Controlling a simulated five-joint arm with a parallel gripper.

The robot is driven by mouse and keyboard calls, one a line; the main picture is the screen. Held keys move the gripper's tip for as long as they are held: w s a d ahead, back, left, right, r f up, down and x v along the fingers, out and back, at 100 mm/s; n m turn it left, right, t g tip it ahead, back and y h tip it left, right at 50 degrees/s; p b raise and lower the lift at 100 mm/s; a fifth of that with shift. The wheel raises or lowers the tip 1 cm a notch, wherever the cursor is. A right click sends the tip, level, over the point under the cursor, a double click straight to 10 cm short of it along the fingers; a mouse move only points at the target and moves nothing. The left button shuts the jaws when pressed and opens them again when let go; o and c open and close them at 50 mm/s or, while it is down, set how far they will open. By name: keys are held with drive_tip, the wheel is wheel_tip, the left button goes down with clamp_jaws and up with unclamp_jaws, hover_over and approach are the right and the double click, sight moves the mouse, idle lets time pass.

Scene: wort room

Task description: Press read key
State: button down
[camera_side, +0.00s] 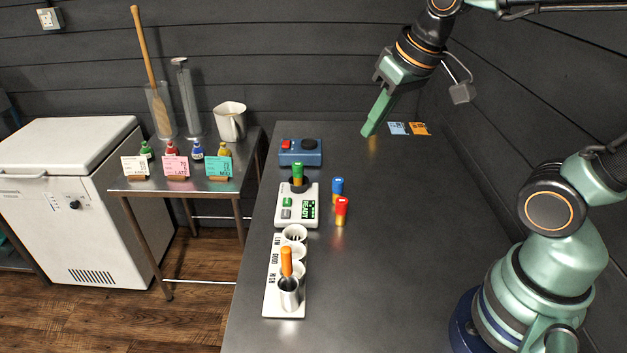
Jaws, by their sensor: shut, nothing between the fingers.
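A white meter (313,190) stands on the dark table. A green-capped vial (297,173) sits upright in its well. Its front has a green key (287,202), a grey key (286,214) and a lit green display (310,209) that seems to say READY. The key labels are too small to read. My gripper (368,131) is shut and empty, pointing down near the table's back, to the right of the meter and well apart from it.
Blue-capped (337,190) and red-capped (341,211) vials stand right of the meter. A white rack (270,298) with cups and an orange-handled tool (286,263) is in front. A blue box (301,157) stands behind. The table's right side is clear.

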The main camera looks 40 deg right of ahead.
drive_tip(key=w+a+m+g, duration=0.1)
drive_tip(key=w+m+g, duration=0.15)
drive_tip(key=w, duration=0.75)
drive_tip(key=m+g, duration=0.3)
drive_tip(key=m, duration=0.2)
hover_over(288, 201)
wheel_tip(288, 201, down, 9)
drive_tip(key=shift+w+t, duration=0.1)
drive_tip(key=shift+t, duration=0.15)
wheel_tip(288, 201, down, 14)
drive_tip(key=shift+r, duration=0.1)
